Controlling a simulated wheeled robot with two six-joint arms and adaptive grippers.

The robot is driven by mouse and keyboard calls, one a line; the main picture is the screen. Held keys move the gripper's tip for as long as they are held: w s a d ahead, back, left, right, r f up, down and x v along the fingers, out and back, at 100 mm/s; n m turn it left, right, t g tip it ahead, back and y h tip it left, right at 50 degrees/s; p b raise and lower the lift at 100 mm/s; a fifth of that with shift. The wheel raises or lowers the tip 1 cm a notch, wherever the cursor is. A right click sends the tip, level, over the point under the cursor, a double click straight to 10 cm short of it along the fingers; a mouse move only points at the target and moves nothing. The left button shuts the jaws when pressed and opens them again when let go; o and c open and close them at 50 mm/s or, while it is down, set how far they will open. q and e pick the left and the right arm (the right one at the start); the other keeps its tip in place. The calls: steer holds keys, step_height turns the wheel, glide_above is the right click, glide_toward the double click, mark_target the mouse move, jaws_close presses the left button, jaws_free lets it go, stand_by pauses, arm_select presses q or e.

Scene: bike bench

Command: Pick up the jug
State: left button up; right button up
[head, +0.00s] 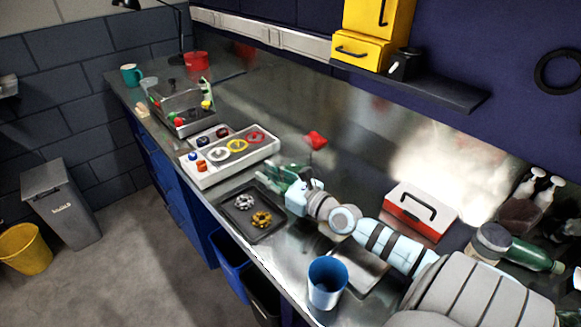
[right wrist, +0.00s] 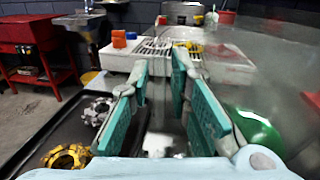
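My right gripper (head: 272,178) is low over the bench, beside the dark tray. In the right wrist view its teal-padded fingers (right wrist: 163,75) stand apart, with bench surface showing between them and nothing clearly held. A green rounded thing (right wrist: 256,132) lies just right of the fingers; its full shape is hidden. I cannot tell for sure which thing is the jug. A blue open vessel (head: 328,282) stands at the front edge, a red one (head: 196,61) and a teal mug (head: 131,75) at the far end. My left gripper is not in view.
The dark tray (head: 276,228) holds a silver and a gold cog-like part. A white tray (head: 198,179) with coloured rings lies beyond it. A red and white case (head: 420,211) and a green bottle (head: 535,256) are right. The back middle of the bench is mostly clear.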

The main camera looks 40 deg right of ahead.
steer(key=shift+s, duration=0.1)
jaws_close()
steer(key=shift+r, duration=0.1)
